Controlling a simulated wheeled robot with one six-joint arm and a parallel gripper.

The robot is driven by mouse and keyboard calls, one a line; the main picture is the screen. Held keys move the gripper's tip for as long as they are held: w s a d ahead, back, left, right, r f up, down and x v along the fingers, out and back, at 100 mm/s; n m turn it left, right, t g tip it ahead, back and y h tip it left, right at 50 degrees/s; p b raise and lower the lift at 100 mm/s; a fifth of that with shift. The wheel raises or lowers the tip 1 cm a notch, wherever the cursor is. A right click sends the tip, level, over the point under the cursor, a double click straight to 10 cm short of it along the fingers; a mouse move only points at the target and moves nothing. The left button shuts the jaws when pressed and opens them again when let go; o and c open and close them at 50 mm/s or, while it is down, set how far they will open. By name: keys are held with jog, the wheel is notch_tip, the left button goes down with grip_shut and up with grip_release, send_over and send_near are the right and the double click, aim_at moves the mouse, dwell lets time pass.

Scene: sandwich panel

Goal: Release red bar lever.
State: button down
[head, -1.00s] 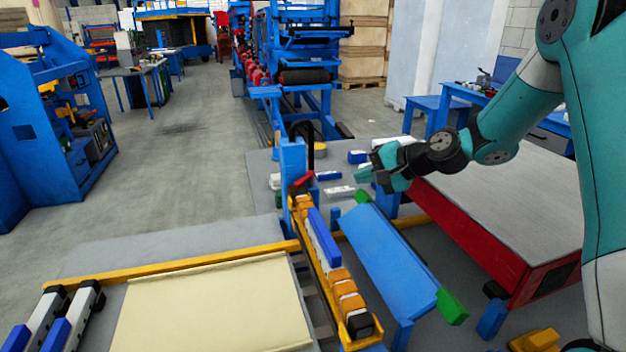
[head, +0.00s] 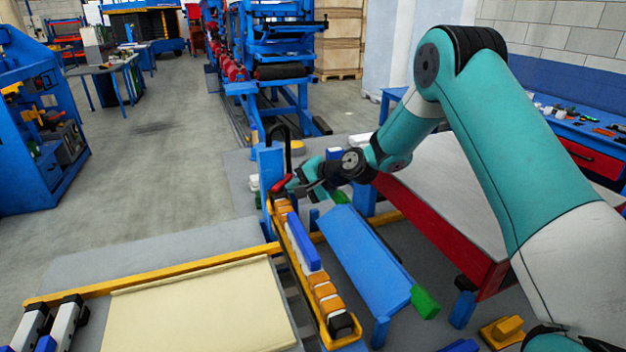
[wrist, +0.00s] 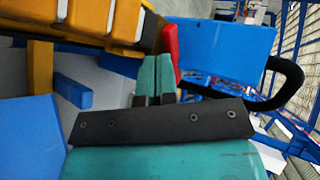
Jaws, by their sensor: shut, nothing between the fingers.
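The red bar lever (head: 281,185) stands at the far end of the yellow and orange clamp rail, beside a blue post (head: 270,165). In the wrist view the red lever (wrist: 170,52) shows as a red strip just beyond and right of my fingertips. My gripper (head: 290,187) is at the lever, its fingers shut together with nothing between them. In the wrist view my gripper (wrist: 153,75) has its teal fingers side by side. The fingertips look very close to the lever; I cannot tell whether they touch it. Part of the lever is hidden behind the fingers.
A black curved handle (head: 283,135) rises beside the blue post. A long blue sloping plate (head: 365,262) with green ends lies right of the rail. A cream panel (head: 200,312) lies left of it. A red-sided grey table (head: 440,222) stands under my arm.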

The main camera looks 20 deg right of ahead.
aim_at(276, 185)
jog(key=shift+w+a, duration=0.45)
jog(key=shift+w, duration=0.05)
jog(key=shift+w+a, duration=0.15)
jog(key=shift+a, duration=0.4)
dwell(0.4)
jog(key=shift+w+a+f+b, duration=0.1)
jog(key=shift+w+a+b, duration=0.1)
jog(key=shift+a+b, duration=0.35)
jog(key=shift+w+a+b, duration=0.45)
jog(key=shift+w+a, duration=0.25)
jog(key=shift+d, duration=0.8)
jog(key=shift+s, duration=0.2)
